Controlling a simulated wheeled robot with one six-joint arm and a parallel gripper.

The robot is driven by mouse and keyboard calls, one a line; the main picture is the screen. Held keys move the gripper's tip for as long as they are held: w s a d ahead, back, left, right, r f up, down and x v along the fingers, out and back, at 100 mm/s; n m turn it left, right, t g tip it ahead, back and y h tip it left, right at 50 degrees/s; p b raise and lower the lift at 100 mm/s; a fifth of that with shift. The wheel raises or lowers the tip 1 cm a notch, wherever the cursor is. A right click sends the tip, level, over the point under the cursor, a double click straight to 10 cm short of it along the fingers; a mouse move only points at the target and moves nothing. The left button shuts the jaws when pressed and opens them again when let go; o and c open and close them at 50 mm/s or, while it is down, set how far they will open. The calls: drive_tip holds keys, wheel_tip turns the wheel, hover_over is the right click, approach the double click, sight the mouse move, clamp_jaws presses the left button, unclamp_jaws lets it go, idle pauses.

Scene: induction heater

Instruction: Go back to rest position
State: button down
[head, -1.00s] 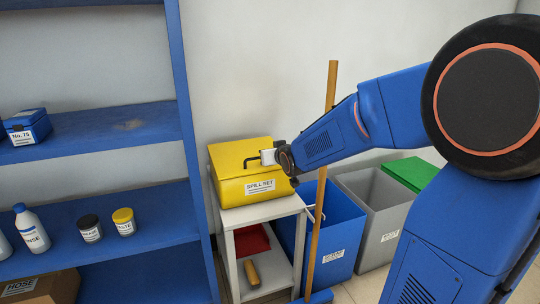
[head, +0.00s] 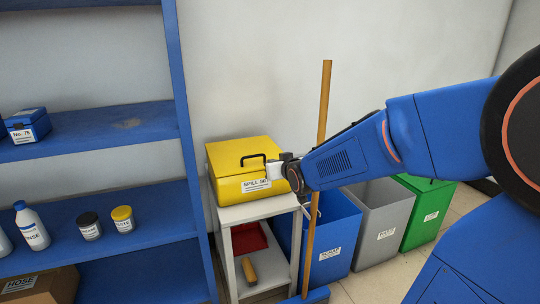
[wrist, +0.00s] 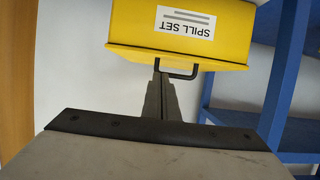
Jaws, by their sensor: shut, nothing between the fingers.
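The yellow spill set box (head: 228,170) stands on top of a small white stand, its lid down and a dark handle (head: 252,157) on the lid. My gripper (head: 270,171) is at the box's right front and covers part of its label. In the wrist view the box (wrist: 130,25) appears upside down at the top, with the handle (wrist: 182,76) below it. The gripper's two fingers (wrist: 160,78) are together, with nothing between them. Their tips appear beside the handle; I cannot tell if they touch it.
The white stand (head: 228,215) holds a red dustpan (head: 248,237) and a brush (head: 249,271) below. A wooden pole (head: 322,130) stands close to my forearm. Blue (head: 335,235), grey (head: 382,225) and green (head: 428,215) bins line the wall. Blue shelves (head: 100,130) stand left.

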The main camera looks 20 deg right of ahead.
drive_tip(key=s+f+g, duration=0.1)
drive_tip(key=s+g, duration=0.2)
drive_tip(key=s, duration=0.9)
drive_tip(key=s+f+g, duration=0.2)
drive_tip(key=s+g, duration=0.1)
drive_tip(key=s, duration=0.9)
drive_tip(key=s+a+f+g, duration=0.1)
drive_tip(key=s+f+g, duration=0.1)
drive_tip(key=s, duration=1)
drive_tip(key=shift+f+g, duration=0.2)
drive_tip(key=shift+g, duration=0.4)
